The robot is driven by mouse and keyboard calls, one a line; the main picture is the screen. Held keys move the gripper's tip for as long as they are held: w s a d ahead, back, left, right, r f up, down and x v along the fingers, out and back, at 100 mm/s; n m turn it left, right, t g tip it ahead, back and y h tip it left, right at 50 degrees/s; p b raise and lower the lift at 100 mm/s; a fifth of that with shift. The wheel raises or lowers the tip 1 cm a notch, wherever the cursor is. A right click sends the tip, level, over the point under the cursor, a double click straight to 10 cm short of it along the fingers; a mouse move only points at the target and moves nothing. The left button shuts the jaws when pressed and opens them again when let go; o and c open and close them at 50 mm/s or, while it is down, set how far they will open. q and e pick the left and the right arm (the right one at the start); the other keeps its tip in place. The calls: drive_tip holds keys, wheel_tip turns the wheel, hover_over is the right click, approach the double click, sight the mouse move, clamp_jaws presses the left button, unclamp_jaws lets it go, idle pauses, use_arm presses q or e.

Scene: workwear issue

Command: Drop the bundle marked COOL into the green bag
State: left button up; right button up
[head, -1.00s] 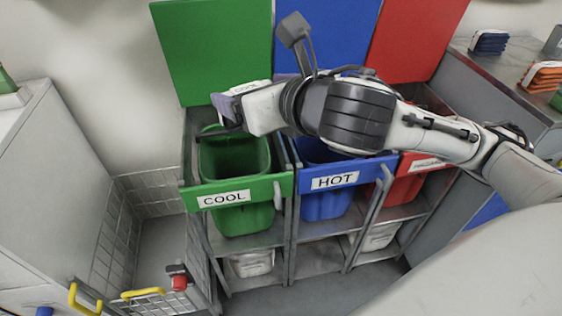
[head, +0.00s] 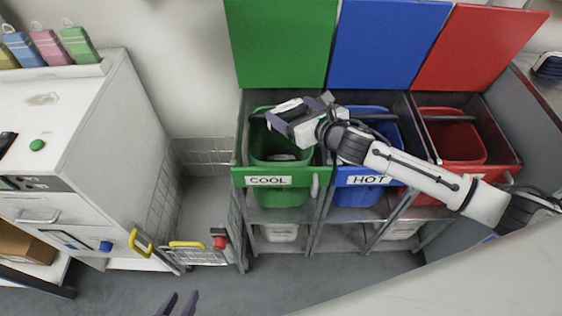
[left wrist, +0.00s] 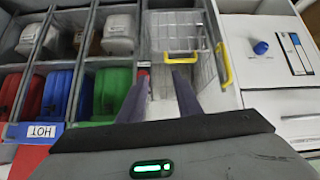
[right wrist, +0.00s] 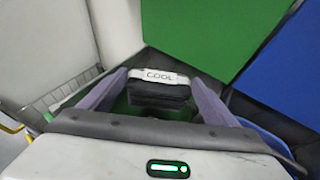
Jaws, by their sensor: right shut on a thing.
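The dark bundle (right wrist: 158,93) with a white COOL label sits between the fingers of my right gripper (right wrist: 158,98) in the right wrist view. In the head view my right gripper (head: 290,114) is shut on it above the green bag (head: 283,190), with the bundle's pale label (head: 288,105) showing. The green bag hangs in the left frame, behind a green front plate marked COOL (head: 267,181). A small pale patch shows inside the bag; I cannot tell what it is. My left gripper (head: 178,303) is open and empty at the bottom edge; its fingers (left wrist: 162,95) stand apart.
The blue bag (head: 360,195), marked HOT, and the red bag (head: 450,142) stand to the right of the green one. Raised green, blue and red lids stand behind. A wire basket (head: 205,225) and a white cabinet (head: 60,130) are on the left.

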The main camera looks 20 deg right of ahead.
wheel_tip(320, 180, down, 5)
drive_tip(key=b, duration=0.6)
drive_tip(key=shift+f, duration=0.2)
drive_tip(key=o, duration=1.1)
drive_tip(key=v, duration=1)
drive_tip(key=shift+s+p, duration=0.15)
drive_tip(key=shift+p, duration=0.2)
drive_tip(key=shift+s, duration=0.1)
